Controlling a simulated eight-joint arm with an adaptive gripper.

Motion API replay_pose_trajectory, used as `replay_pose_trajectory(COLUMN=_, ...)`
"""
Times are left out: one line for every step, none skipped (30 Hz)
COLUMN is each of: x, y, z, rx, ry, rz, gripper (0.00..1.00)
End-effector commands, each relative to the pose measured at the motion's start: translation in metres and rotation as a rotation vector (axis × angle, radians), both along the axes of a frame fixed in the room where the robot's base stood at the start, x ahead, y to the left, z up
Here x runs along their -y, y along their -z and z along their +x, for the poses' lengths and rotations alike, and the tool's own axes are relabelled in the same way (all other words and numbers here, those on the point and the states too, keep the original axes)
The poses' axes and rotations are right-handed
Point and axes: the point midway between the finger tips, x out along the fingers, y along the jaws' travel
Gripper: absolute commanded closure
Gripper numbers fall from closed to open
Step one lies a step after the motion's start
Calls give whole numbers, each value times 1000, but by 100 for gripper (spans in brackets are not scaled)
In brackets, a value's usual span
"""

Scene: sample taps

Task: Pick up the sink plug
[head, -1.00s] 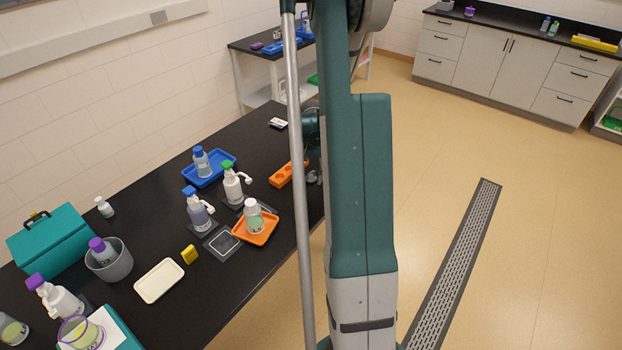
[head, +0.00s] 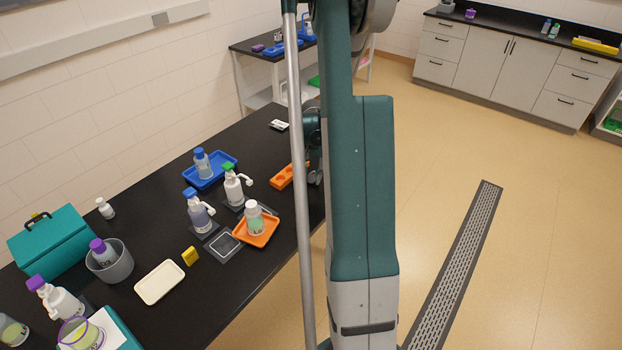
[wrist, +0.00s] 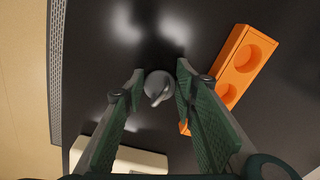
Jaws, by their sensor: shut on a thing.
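The sink plug (wrist: 158,85) is a small grey rounded piece with a little knob. In the wrist view it sits between the fingertips of my gripper (wrist: 159,80), which is shut on it. The black tabletop shows below it; how high the plug is above the table I cannot tell. In the head view my gripper (head: 316,172) shows only in part at the table's right edge, beside the orange block. My arm hides the rest, and the plug cannot be made out there.
The orange block with round holes (wrist: 239,62) lies close to my right finger; it also shows in the head view (head: 283,177). A pale flat object (wrist: 120,160) lies near my left finger. Bottles, an orange tray (head: 262,240) and a blue tray (head: 226,165) stand farther left.

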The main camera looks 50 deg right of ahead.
Motion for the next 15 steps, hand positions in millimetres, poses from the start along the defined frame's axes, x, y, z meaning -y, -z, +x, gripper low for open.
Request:
replay_pose_trajectory(x=0, y=-4, z=0, rx=0, ry=0, rz=0, gripper=84)
replay_pose_trajectory(x=0, y=-7, z=0, rx=0, ry=0, rz=0, gripper=84)
replay_pose_trajectory(x=0, y=-10, z=0, rx=0, ry=0, rz=0, gripper=84)
replay_pose_trajectory(x=0, y=-14, z=0, rx=0, ry=0, rz=0, gripper=84)
replay_pose_trajectory(x=0, y=-17, z=0, rx=0, ry=0, rz=0, gripper=84)
replay_pose_trajectory(x=0, y=-22, z=0, rx=0, ry=0, rz=0, gripper=84)
replay_pose_trajectory(x=0, y=-26, z=0, rx=0, ry=0, rz=0, gripper=84)
replay_pose_trajectory(x=0, y=-30, z=0, rx=0, ry=0, rz=0, gripper=84)
replay_pose_trajectory(x=0, y=-35, z=0, rx=0, ry=0, rz=0, gripper=84)
replay_pose_trajectory(x=0, y=-39, z=0, rx=0, ry=0, rz=0, gripper=84)
replay_pose_trajectory(x=0, y=-43, z=0, rx=0, ry=0, rz=0, gripper=84)
replay_pose_trajectory(x=0, y=-49, z=0, rx=0, ry=0, rz=0, gripper=84)
replay_pose_trajectory(x=0, y=-53, z=0, rx=0, ry=0, rz=0, gripper=84)
replay_pose_trajectory(x=0, y=-57, z=0, rx=0, ry=0, rz=0, gripper=84)
replay_pose_trajectory(x=0, y=-62, z=0, rx=0, ry=0, rz=0, gripper=84)
